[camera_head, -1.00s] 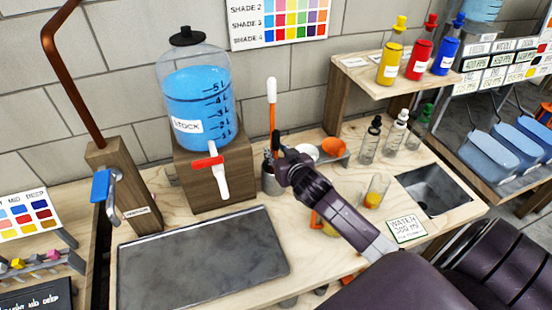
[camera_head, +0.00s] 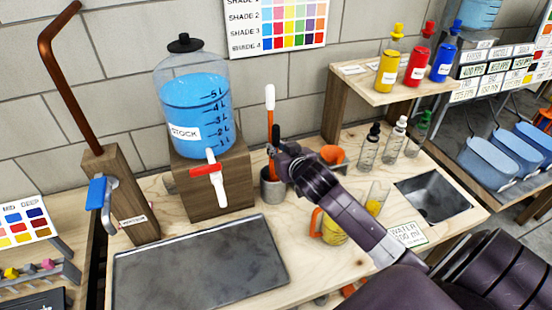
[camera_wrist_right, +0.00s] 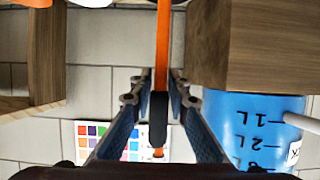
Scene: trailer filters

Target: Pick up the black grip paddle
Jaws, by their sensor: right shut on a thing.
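The paddle has a white tip, an orange shaft and a black grip (camera_head: 276,133). It stands nearly upright above a grey cup (camera_head: 273,187) on the bench. My right gripper (camera_head: 274,153) is at the paddle, just above the cup. In the right wrist view, the black grip (camera_wrist_right: 158,118) is between the two fingers of my right gripper (camera_wrist_right: 157,88), which is shut on it. The orange shaft runs on to the top edge of that view. Whether the paddle's lower end is inside the cup is hidden. My left gripper is not in view.
A blue stock tank (camera_head: 195,110) on a wooden block (camera_head: 215,180) stands close left of the gripper. A yellow mug (camera_head: 331,232) and an orange vessel (camera_head: 333,154) are near my right arm. A dark tray (camera_head: 200,265) lies in front, empty.

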